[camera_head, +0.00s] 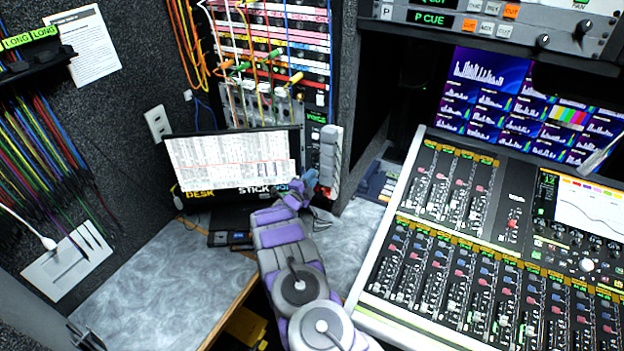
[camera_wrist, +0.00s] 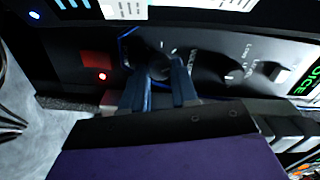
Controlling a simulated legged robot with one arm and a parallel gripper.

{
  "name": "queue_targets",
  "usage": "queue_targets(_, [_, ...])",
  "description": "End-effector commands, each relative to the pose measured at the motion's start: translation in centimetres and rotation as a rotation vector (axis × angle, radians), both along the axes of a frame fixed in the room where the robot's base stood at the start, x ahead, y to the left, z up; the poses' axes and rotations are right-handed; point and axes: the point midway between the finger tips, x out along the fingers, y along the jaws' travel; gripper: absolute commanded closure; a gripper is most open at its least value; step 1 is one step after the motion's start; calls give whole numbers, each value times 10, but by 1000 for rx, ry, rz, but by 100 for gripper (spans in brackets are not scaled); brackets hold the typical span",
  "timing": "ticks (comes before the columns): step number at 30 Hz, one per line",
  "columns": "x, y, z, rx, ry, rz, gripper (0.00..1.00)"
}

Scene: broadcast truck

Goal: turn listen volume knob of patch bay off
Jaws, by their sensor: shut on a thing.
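The patch bay (camera_head: 284,33) rises at the back in the head view, with several coloured cables plugged in. In the wrist view a dark round knob (camera_wrist: 158,66) sits on a black panel (camera_wrist: 205,57), among small white markings too blurred to read in full. My gripper (camera_wrist: 160,78) has one finger on each side of this knob and is shut on it. In the head view my gripper (camera_head: 308,182) reaches the panel just right of the monitor. The knob is hidden there, and its pointer position cannot be told.
A second knob (camera_wrist: 231,76) is close to the right of my fingers, and a lit red button (camera_wrist: 100,72) is to the left. A monitor (camera_head: 232,163) stands left of my gripper. A mixing console (camera_head: 480,240) fills the right. The grey desk (camera_head: 160,290) has clear room.

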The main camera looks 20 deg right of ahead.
Motion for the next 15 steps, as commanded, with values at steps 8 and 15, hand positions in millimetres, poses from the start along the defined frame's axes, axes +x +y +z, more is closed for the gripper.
queue_targets(8, [3,8,-3,-162,212,17,100])
queue_targets(15, [2,8,-4,-302,392,16,100])
